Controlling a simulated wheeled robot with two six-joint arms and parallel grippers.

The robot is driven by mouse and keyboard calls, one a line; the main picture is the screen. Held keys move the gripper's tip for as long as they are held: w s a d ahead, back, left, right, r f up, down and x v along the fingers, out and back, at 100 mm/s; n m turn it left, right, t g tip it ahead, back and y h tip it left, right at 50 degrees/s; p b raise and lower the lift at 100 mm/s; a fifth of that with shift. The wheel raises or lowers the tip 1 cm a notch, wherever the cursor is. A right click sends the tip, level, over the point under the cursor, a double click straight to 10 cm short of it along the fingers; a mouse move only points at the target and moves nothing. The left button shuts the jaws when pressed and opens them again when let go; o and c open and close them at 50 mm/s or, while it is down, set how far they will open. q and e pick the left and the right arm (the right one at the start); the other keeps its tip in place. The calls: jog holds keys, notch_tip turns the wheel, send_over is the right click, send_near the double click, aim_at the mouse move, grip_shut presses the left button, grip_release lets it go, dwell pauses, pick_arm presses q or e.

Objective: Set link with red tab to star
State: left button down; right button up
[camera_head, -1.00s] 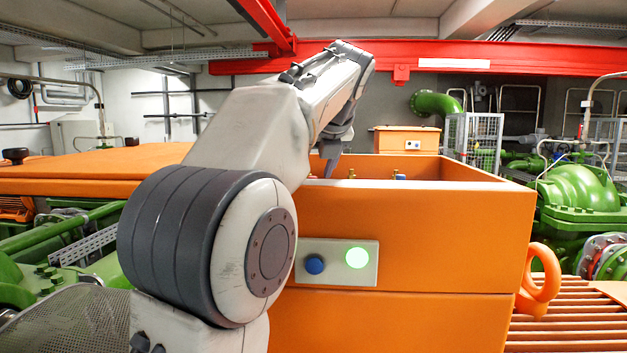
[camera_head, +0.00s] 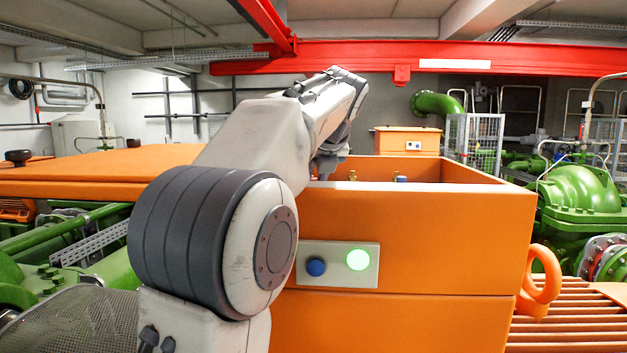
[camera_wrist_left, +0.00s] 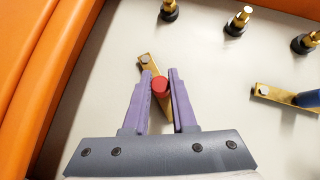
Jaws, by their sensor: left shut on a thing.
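The brass link with the red tab (camera_wrist_left: 159,85) is in the left wrist view, between the purple fingers of my left gripper (camera_wrist_left: 160,76). The fingers are shut on the red tab. The link's far end shows beyond the fingertips. In the head view my left gripper (camera_head: 328,168) reaches down into the open orange case (camera_head: 420,210), its fingertips hidden behind the case's front wall. Several brass posts with black bases, one of them here (camera_wrist_left: 238,20), stand on the pale case floor. No star mark shows. My right gripper is not in view.
A second brass link with a blue tab (camera_wrist_left: 285,97) lies to the right in the left wrist view. The orange case wall (camera_wrist_left: 50,70) runs close on the left. An orange lid (camera_head: 100,172) is open at the left. Pale floor between link and posts is bare.

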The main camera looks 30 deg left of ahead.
pick_arm(q)
jog(key=shift+w+d+r+p, duration=0.1)
jog(key=shift+w+r+p, duration=0.1)
jog(key=shift+p, duration=0.35)
jog(key=n+g+p, duration=0.1)
jog(key=p, duration=0.1)
jog(key=w+n+g+y+p, duration=0.1)
jog(key=n+p, duration=0.1)
jog(key=p, duration=0.1)
jog(key=w+n+g+y+p, duration=0.1)
jog(key=n+p, duration=0.1)
jog(key=p, duration=0.1)
jog(key=shift+d+r, duration=0.1)
jog(key=shift+r, duration=0.05)
jog(key=shift+w+n+g, duration=0.25)
jog(key=shift+n+g, duration=0.25)
jog(key=shift+w+f+n+g, duration=0.2)
jog(key=shift+f+n+g, duration=0.1)
jog(key=shift+n, duration=0.1)
jog(key=shift+w+a+n+g+y, duration=0.15)
jog(key=shift+w+n+g, duration=0.1)
jog(key=shift+n+g, duration=0.3)
jog(key=shift+w+a+n+g+y, duration=0.1)
jog(key=shift+w+n+g+y, duration=0.1)
jog(key=shift+n+g, duration=0.35)
jog(key=shift+n, duration=0.3)
jog(key=shift+a, duration=0.1)
jog(key=c, duration=0.7)
grip_release()
